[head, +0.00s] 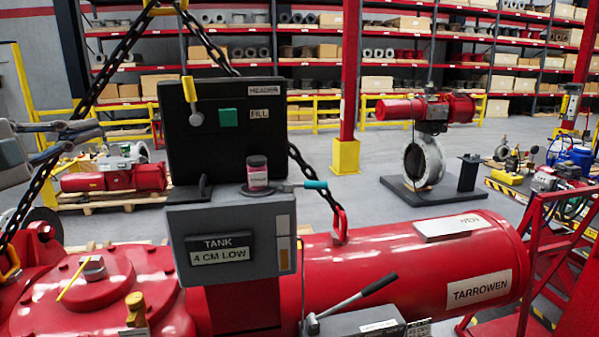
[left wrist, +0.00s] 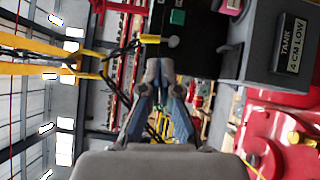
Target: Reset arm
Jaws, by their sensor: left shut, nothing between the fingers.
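My left gripper (head: 98,130) is at the left edge of the head view, raised above the red machinery and left of the dark control box. Its fingers are together and empty. In the left wrist view its fingertips (left wrist: 160,70) meet in front of the dark box. The black control box (head: 222,130) carries a yellow-handled lever (head: 191,95), a green button (head: 228,118) and the labels HEADER and FILL. Below it a grey box (head: 230,240) reads TANK, 4 CM LOW. My right gripper is not in view.
A large red cylinder (head: 400,265) marked TARROWEN lies across the front. A black chain (head: 125,48) slopes down beside my left gripper. A black-handled lever (head: 360,297) is at the front.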

